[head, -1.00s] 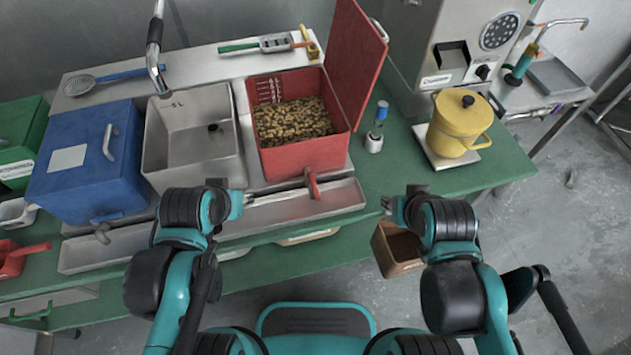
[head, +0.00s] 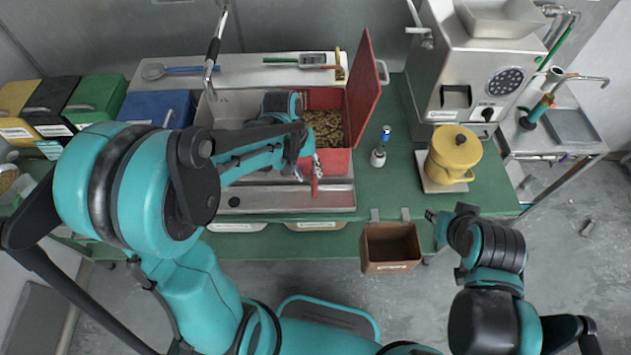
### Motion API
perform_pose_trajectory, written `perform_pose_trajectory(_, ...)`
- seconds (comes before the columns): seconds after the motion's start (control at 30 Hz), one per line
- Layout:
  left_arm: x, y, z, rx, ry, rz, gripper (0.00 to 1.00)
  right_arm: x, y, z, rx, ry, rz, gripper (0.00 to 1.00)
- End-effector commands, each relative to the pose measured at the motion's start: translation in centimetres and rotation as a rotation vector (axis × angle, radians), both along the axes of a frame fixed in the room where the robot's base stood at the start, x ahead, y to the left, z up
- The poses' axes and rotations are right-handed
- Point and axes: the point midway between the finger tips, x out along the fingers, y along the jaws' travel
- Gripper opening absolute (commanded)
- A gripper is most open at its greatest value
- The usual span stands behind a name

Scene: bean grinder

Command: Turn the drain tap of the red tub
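The red tub (head: 335,161) stands on the green table with its lid raised at the right and brown beans inside. My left arm covers its left side. Its red drain tap (head: 315,187) shows at the front, above a metal trough. My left gripper (head: 303,170) is at the tub's front, right by the tap. Its fingers are small and partly hidden, so I cannot tell whether they touch or hold the tap. My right gripper (head: 432,216) is off the table's front edge, away from the tub; its finger opening is unclear.
A metal trough (head: 290,200) runs below the tub. A brown bin (head: 390,248) hangs at the table's front edge. A small bottle (head: 378,157), a yellow canister (head: 453,150) and a steel grinder (head: 470,75) stand to the right. The blue tub (head: 155,106) is at the left.

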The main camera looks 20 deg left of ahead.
Motion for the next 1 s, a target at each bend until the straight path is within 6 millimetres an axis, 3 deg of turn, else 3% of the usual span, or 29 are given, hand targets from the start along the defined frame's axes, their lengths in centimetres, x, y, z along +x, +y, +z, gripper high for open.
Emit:
perform_pose_trajectory(0.1, 0.2, -0.4, -2.4, 0.000, -0.001, -0.002, 0.32, 0.0, 0.0, -1.1, 0.000, 0.000, 0.000, 0.31)
perform_pose_trajectory(0.3, 0.3, -0.9, -4.9, 0.000, -0.001, -0.001, 0.32, 0.0, 0.0, -1.8, 0.000, 0.000, 0.000, 0.31)
perform_pose_trajectory(0.67, 0.3, -1.1, -5.5, 0.001, -0.002, -0.001, 0.32, 0.0, 0.0, -1.9, 0.000, 0.000, 0.000, 0.31)
perform_pose_trajectory(0.8, 0.3, -1.1, -5.5, 0.001, -0.002, -0.001, 0.01, 0.0, 0.0, -1.9, 0.000, 0.000, 0.000, 0.31)
perform_pose_trajectory(1.0, 0.3, -1.1, -5.5, 0.001, -0.002, -0.001, 0.00, 0.0, 0.0, -1.9, 0.000, 0.000, 0.000, 0.31)
